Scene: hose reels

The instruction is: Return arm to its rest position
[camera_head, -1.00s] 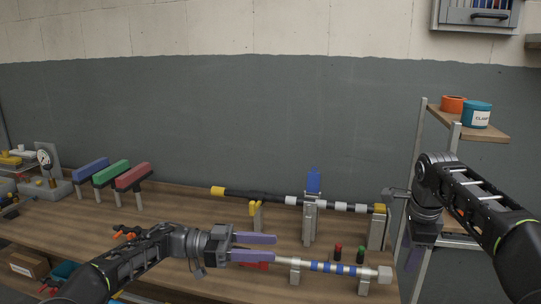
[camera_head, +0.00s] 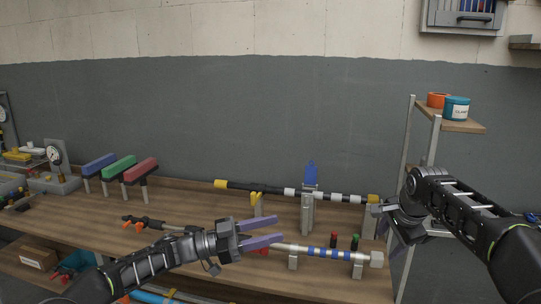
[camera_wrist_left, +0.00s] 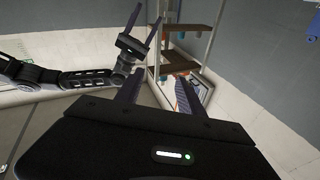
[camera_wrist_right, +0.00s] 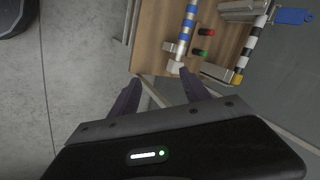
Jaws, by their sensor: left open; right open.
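My left gripper (camera_head: 279,230) is open and empty above the workbench (camera_head: 205,205), left of the blue-and-white banded rod (camera_head: 325,253). Its two purple fingers point right; they also show in the left wrist view (camera_wrist_left: 157,85). My right gripper (camera_head: 392,240) hangs open with its fingers pointing down, beyond the right end of the bench and partly hidden by its own arm. It also shows empty in the right wrist view (camera_wrist_right: 160,82), over grey floor near the bench edge. The left wrist view shows my right gripper (camera_wrist_left: 146,28) too, fingers apart.
A longer black-and-white rod (camera_head: 270,189) with yellow ends rests on stands behind the banded rod. A blue upright piece (camera_head: 311,174) tops the middle stand. A shelf (camera_head: 462,126) with a teal can (camera_head: 457,107) stands right. Coloured blocks (camera_head: 118,168) stand on posts left.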

